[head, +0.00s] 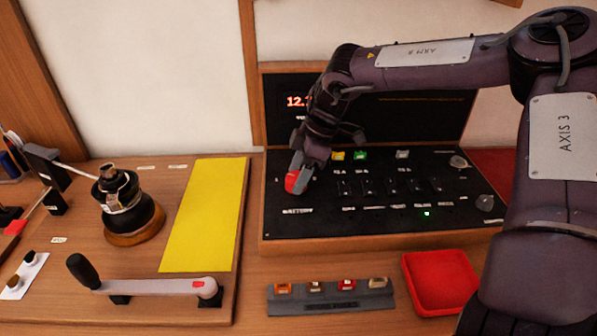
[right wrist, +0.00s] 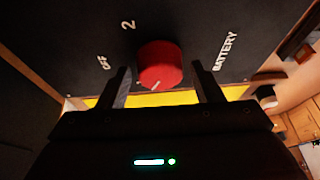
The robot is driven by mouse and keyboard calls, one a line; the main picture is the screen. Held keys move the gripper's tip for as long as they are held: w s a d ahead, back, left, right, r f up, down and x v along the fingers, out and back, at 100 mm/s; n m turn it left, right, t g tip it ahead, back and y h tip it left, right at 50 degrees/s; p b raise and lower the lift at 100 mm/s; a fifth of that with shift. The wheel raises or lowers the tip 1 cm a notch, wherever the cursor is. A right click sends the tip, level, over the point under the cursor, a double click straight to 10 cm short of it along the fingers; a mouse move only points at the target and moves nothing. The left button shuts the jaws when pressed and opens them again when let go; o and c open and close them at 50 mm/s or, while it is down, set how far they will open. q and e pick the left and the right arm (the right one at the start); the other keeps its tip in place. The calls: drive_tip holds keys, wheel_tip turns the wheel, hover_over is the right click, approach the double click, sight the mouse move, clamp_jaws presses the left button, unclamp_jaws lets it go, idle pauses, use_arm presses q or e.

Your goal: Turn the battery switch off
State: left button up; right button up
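The battery switch is a red round knob (right wrist: 160,66) on the black panel. In the right wrist view it has a pale pointer mark at its lower edge. The labels OFF, 2 and BATTERY are printed around it. In the head view the red knob (head: 292,182) is partly hidden by my right gripper (head: 301,175). My right gripper's fingers (right wrist: 164,88) are apart, one on each side of the knob, with gaps visible between them and it. My left gripper is not in view.
The black panel (head: 350,222) has several small switches, a lit green light and a lit display. In front stand a fuse holder (head: 330,299) and a red tray (head: 440,283). At left are a winch (head: 128,205), a yellow mat (head: 205,215) and a crank handle (head: 150,287).

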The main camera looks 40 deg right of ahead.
drive_tip(key=c, duration=0.8)
drive_tip(key=m+b, duration=0.1)
drive_tip(key=m+t+b, duration=0.1)
drive_tip(key=m+b, duration=0.1)
drive_tip(key=shift+f+h+b, duration=0.2)
drive_tip(key=shift+h+b, duration=0.1)
drive_tip(key=m+h+b, duration=0.1)
drive_tip(key=m+b, duration=0.1)
drive_tip(key=m, duration=0.1)
drive_tip(key=m+t+b, duration=0.1)
drive_tip(key=m+b, duration=0.1)
drive_tip(key=m, duration=0.1)
drive_tip(key=shift+s+a+r+t+h, duration=0.1)
drive_tip(key=shift+s+a+t+h, duration=0.1)
drive_tip(key=shift+t+h, duration=0.15)
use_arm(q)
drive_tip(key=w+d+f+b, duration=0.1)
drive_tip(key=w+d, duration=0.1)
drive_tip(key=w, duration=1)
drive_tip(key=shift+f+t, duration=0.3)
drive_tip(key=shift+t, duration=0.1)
use_arm(e)
drive_tip(key=shift+r+m+h, duration=0.15)
drive_tip(key=shift+m+h, duration=0.5)
drive_tip(key=shift+m, duration=0.85)
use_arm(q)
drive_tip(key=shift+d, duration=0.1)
use_arm(e)
drive_tip(key=o, duration=1)
